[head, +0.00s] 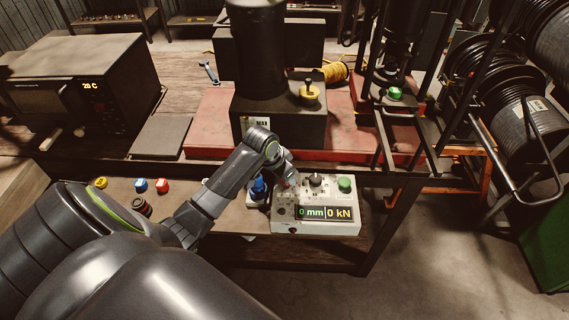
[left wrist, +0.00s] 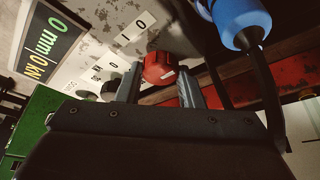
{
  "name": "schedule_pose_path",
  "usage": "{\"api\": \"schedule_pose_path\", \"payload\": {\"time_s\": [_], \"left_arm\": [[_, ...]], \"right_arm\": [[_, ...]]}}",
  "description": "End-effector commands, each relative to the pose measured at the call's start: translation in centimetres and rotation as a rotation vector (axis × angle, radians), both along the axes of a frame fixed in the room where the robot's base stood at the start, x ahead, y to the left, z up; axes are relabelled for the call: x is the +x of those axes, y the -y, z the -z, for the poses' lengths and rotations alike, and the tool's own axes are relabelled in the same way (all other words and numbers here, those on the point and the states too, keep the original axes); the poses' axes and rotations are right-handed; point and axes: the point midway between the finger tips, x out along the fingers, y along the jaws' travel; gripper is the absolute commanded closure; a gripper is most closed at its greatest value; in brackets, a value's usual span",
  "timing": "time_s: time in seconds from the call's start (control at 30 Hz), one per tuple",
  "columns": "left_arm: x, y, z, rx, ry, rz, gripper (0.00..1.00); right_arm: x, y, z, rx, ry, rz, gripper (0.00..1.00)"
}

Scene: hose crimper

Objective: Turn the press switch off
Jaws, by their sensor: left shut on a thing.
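The press control box (head: 315,226) stands on the lower bench, its display reading 0 mm and 0 kN. In the left wrist view, a red rotary knob (left wrist: 158,68) sits on the panel near "I" and "0" marks. My left gripper (left wrist: 160,76) has one finger on each side of this knob and is shut on it. In the head view my left gripper (head: 287,181) is at the box's upper left, and it hides the red knob. A black knob (head: 316,180) and a green button (head: 344,184) are to its right. My right gripper is not in view.
A blue-topped control (head: 258,188) stands close to the left of the gripper; its blue part also shows in the left wrist view (left wrist: 236,20). Yellow, blue and red caps lie on the bench at left. The dark press (head: 258,60) stands behind on a red base.

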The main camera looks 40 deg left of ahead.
Motion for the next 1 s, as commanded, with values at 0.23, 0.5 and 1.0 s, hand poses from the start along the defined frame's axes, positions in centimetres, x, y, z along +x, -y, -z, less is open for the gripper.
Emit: {"api": "schedule_pose_path", "payload": {"time_s": [0.23,0.5,1.0], "left_arm": [[0.0,0.3,-0.6,-0.001,0.002,-0.235,0.89],[0.2,0.4,-0.2,0.0,0.004,-0.48,0.89],[0.3,0.5,-0.2,0.001,0.007,-0.767,0.89]], "right_arm": [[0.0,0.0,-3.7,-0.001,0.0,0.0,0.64],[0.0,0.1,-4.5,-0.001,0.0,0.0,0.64],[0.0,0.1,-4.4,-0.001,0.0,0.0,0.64]]}}
